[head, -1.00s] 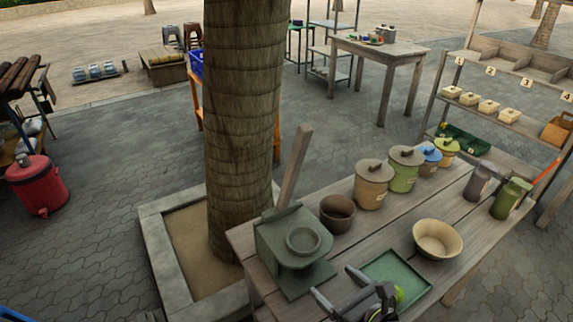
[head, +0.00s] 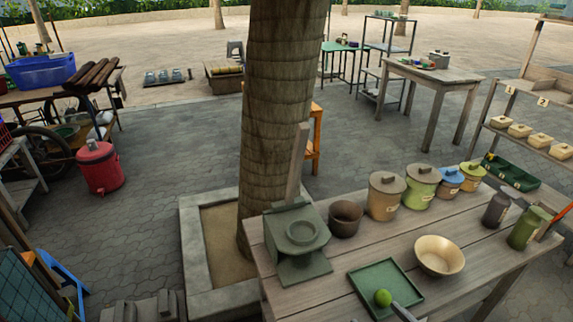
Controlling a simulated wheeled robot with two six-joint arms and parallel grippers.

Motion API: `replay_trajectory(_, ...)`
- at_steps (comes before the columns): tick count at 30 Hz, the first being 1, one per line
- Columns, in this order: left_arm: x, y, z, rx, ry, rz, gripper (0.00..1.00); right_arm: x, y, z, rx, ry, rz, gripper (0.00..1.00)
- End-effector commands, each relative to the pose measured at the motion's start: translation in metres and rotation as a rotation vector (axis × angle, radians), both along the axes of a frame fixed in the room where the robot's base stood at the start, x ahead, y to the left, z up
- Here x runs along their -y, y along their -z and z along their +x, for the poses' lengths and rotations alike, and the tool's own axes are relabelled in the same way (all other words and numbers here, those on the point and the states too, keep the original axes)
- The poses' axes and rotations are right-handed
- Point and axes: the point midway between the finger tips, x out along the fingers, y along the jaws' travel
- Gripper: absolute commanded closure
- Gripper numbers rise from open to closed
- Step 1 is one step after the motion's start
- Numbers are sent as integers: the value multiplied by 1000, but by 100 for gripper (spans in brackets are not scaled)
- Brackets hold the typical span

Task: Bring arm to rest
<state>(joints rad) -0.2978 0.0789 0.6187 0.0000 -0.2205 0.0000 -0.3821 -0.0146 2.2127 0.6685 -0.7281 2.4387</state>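Neither gripper shows clearly in the head view. A grey blocky shape (head: 143,308) is cut off at the bottom edge on the left; I cannot tell what it is. On the wooden table (head: 455,296), a green tray (head: 365,279) holds a small green ball (head: 383,298). A grey rod (head: 404,312) runs from near the ball toward the bottom edge. A dark green stand with a round cup (head: 302,232) is at the table's left end. A tan bowl (head: 439,256) stands right of the tray.
A red drum (head: 99,167) stands farther left. Paving between is clear.

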Motion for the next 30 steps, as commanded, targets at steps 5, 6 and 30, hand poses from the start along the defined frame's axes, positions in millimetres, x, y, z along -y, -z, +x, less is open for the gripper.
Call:
replay_trajectory(5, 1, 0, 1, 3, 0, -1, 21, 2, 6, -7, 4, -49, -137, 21)
replay_trajectory(6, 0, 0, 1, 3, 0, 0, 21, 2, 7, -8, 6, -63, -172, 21)
replay_trajectory(30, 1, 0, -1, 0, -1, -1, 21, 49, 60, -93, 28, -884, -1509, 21)
